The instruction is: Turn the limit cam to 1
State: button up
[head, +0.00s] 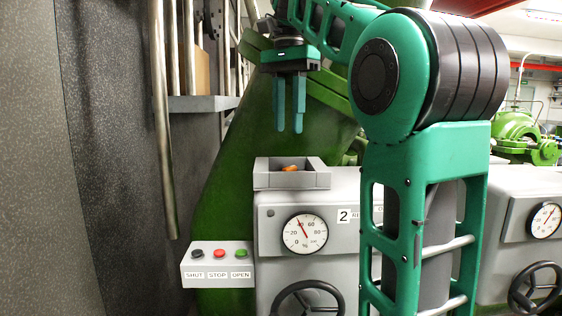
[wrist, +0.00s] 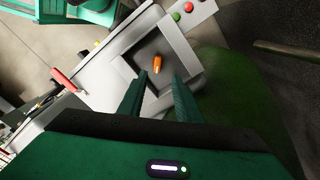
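A small orange piece (head: 290,168), which I take to be the limit cam, sits in an open grey box (head: 262,180) on top of the grey cabinet. In the wrist view the orange piece (wrist: 157,64) is elongated and lies inside the square recess, between my fingertips as seen from above. Any numbers around it are too small to read. My gripper (head: 289,130) points straight down above the box, with a gap below its fingertips. Its two fingers are apart with nothing between them; they also show in the wrist view (wrist: 160,76).
The cabinet (head: 350,190) carries a percent gauge (head: 304,233) reading around 40 and a dark handwheel (head: 308,290). A button box (head: 217,277) labelled SHUT, STOP, OPEN is at the left. A vertical pipe (head: 163,120) stands further left. A second gauge (head: 544,220) and handwheel are at the right.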

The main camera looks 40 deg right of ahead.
aim_at(289, 167)
notch_tip(289, 167, down, 9)
jog(key=shift+s+d+f, duration=0.1)
jog(key=shift+d+f, duration=0.05)
jog(key=shift+f, duration=0.05)
dwell(0.4)
jog(key=shift+r, duration=0.1)
grip_shut()
